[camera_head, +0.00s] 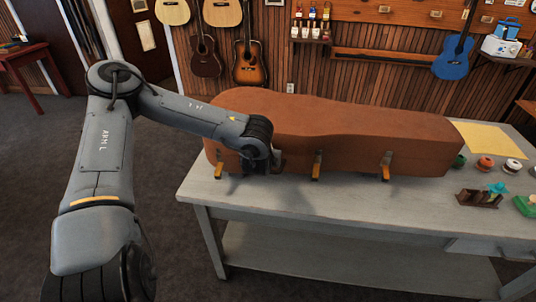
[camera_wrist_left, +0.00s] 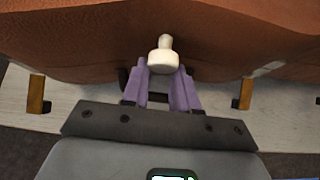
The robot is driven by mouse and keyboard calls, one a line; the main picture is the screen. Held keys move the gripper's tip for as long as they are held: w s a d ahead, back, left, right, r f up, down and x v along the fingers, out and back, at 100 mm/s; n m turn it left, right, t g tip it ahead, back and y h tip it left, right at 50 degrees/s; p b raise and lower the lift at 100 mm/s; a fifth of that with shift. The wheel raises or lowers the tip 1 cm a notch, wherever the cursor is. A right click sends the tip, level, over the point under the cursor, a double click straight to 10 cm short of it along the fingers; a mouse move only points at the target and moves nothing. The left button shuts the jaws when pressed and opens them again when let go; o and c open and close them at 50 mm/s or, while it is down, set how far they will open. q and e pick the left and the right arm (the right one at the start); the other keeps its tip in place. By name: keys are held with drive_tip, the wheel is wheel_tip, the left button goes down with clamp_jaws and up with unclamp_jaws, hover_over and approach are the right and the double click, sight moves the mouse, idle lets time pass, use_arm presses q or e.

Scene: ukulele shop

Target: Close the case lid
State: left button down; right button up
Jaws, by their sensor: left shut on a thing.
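The brown ukulele case (camera_head: 340,130) lies lengthwise on the grey table, its lid down over it; I cannot tell whether the seam is fully closed. Several golden latches (camera_head: 316,172) hang along its front side, and two show in the left wrist view (camera_wrist_left: 37,94). My left gripper (camera_head: 277,163) is at the front left of the case. In the left wrist view its purple fingers (camera_wrist_left: 164,72) are shut on a white knob (camera_wrist_left: 163,60) at the case's front edge. My right gripper is in neither view.
The grey table (camera_head: 330,208) has a clear front strip. At its right are a yellow sheet (camera_head: 492,138), small round pots (camera_head: 486,163) and a dark wooden holder (camera_head: 478,199). Guitars (camera_head: 250,60) hang on the wall behind. A red table (camera_head: 25,65) stands at far left.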

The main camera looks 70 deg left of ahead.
use_arm(q)
drive_tip(key=shift+s+d+f, duration=0.1)
drive_tip(key=shift+s+f, duration=0.05)
drive_tip(key=shift+f, duration=0.2)
drive_tip(key=c, duration=1.1)
unclamp_jaws()
drive_tip(key=shift+c, duration=0.2)
drive_tip(key=o, duration=0.3)
drive_tip(key=shift+d+r, duration=0.1)
drive_tip(key=shift+d, duration=0.05)
drive_tip(key=shift+o, duration=0.2)
drive_tip(key=shift+r, duration=0.15)
drive_tip(key=p+v, duration=0.2)
drive_tip(key=v, duration=0.8)
drive_tip(key=shift+s+d+r, duration=0.15)
drive_tip(key=shift+d, duration=0.05)
